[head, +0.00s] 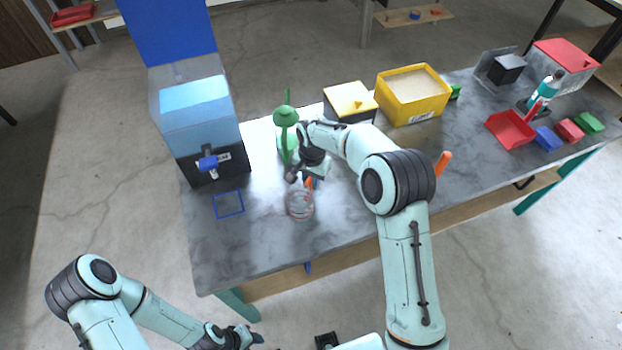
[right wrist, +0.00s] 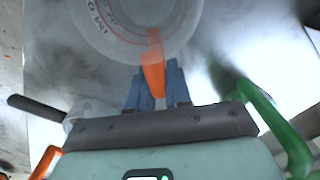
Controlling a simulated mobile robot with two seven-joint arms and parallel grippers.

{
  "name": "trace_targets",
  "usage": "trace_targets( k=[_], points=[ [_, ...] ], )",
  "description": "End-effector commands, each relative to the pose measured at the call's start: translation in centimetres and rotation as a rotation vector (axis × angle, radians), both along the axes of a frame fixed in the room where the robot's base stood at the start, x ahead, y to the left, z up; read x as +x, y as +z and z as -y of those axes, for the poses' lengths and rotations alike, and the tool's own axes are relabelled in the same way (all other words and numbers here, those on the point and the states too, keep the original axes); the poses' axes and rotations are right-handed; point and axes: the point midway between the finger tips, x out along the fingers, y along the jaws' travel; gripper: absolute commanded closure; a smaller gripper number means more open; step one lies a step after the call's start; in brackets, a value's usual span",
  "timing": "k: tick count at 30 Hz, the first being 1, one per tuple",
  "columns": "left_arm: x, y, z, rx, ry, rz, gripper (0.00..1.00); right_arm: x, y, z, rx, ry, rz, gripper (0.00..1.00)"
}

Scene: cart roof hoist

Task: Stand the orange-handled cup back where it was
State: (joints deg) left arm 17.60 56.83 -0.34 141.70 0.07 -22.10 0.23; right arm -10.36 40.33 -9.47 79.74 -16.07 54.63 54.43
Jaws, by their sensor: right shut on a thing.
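The cup (head: 300,206) is clear, with faint red markings and an orange handle (right wrist: 152,65). In the head view it is at the front-middle of the grey table, right of a blue square outline (head: 229,204). My right gripper (head: 311,182) is shut on its handle; the blue fingers show on either side of it in the right wrist view (right wrist: 156,88). The clear cup body (right wrist: 120,25) is beyond the fingertips. I cannot tell whether its base touches the table. My left gripper (head: 246,337) is low in front of the table, away from everything; its jaw opening is unclear.
A blue and black machine (head: 195,120) stands at the table's left, behind the outline. A green stand (head: 286,118) is just behind my right gripper. A yellow-topped box (head: 349,101) and yellow bin (head: 411,94) stand at the back. The table's front-left is clear.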

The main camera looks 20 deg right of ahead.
Motion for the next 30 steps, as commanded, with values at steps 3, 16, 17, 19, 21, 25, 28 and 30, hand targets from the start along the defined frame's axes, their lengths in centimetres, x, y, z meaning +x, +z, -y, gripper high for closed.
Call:
trace_targets(
  k=[3, 16, 17, 19, 21, 25, 28, 30],
  points=[
    [0.0, 0.0, 0.0, 0.0, 0.0, 0.0, 0.57, 0.1, 0.1, 0.0, 0.001, 0.0, 0.002, 1.0],
    [-0.1, -0.1, 0.0, 0.0, 0.0, -0.001, 0.57, 0.0, -0.1, 0.0, 0.001, 0.0, 0.002, 0.56],
    [-0.1, -0.1, 0.0, 0.0, 0.0, -0.001, 0.57, 0.0, -0.1, 0.0, 0.001, 0.0, 0.002, 0.56],
    [-0.1, -0.1, 0.0, 0.0, 0.0, -0.001, 0.57, 0.0, -0.1, 0.0, 0.001, 0.0, 0.002, 0.56],
    [0.0, 0.0, 0.0, 0.0, 0.0, 0.0, 0.57, 0.1, 0.0, 0.0, 0.001, 0.0, 0.002, 0.56],
    [0.1, 0.1, 0.0, 0.0, 0.0, 0.001, 0.57, 0.1, 1.1, 0.0, 0.001, 0.0, 0.005, 0.56],
    [0.2, 0.3, 0.0, 0.0, 0.0, 0.002, 0.57, 0.2, 2.9, 0.0, 0.002, 0.001, 0.007, 0.56],
    [0.3, 0.4, 0.0, 0.0, 0.0, 0.003, 0.57, 0.2, 4.5, 0.0, 0.002, 0.0, 0.007, 0.56]
  ],
)
